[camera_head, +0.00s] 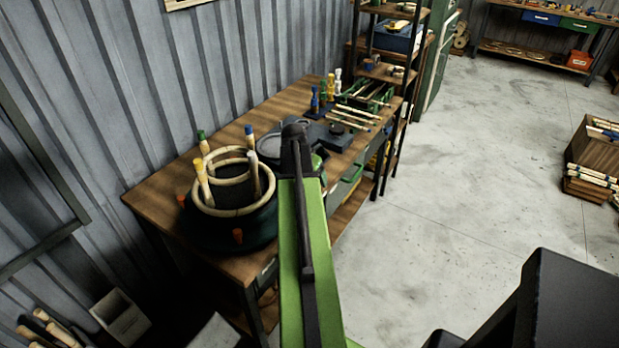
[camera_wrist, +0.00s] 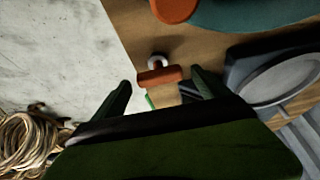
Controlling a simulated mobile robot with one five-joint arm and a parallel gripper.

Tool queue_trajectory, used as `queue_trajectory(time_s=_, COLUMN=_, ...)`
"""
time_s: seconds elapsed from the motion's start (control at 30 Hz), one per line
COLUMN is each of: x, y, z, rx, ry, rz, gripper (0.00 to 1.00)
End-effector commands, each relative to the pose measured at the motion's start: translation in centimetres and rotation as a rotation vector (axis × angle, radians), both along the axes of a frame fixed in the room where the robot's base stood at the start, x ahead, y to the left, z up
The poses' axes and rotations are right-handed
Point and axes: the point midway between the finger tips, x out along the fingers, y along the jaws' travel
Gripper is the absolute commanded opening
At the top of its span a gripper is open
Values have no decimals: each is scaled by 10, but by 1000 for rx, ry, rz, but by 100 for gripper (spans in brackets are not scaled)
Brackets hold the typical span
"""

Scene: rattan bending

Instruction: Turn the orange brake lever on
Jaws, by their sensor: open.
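In the wrist view an orange-red bar-shaped handle (camera_wrist: 160,77), which looks like the brake lever, is on the brown tabletop near its edge. A small pale ring (camera_wrist: 157,61) is at its far side. My gripper (camera_wrist: 161,84) is open and empty, its two dark green fingers on either side of the handle in the picture. I cannot tell whether they are level with it or above it. In the head view my green arm covers this spot, so the lever and fingers are hidden there.
A dark green drum (camera_head: 215,232) with pale rattan rings and orange pegs stands on the workbench (camera_head: 158,190). A grey round plate (camera_wrist: 282,80) is right of my gripper. Bottles and a stick rack stand farther back. Concrete floor (camera_head: 440,220) to the right is open.

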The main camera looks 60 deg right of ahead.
Motion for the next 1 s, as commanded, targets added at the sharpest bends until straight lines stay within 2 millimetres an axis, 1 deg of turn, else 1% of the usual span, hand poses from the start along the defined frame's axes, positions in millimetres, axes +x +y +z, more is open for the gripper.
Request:
queue_trajectory(time_s=0.17, x=0, y=1, z=2, rx=1, ry=0, rz=0, gripper=85)
queue_trajectory(time_s=0.27, x=0, y=3, z=10, rx=1, ry=0, rz=1, gripper=85)
queue_trajectory(time_s=0.37, x=0, y=8, z=25, rx=1, ry=0, rz=1, gripper=85)
queue_trajectory(time_s=0.47, x=0, y=16, z=45, rx=1, ry=0, rz=0, gripper=85)
queue_trajectory(time_s=0.6, x=0, y=29, z=78, rx=1, ry=-1, rz=1, gripper=85)
queue_trajectory(time_s=0.9, x=1, y=56, z=144, rx=0, ry=-1, rz=1, gripper=85)
queue_trajectory(time_s=1.0, x=1, y=63, z=158, rx=0, ry=0, rz=1, gripper=85)
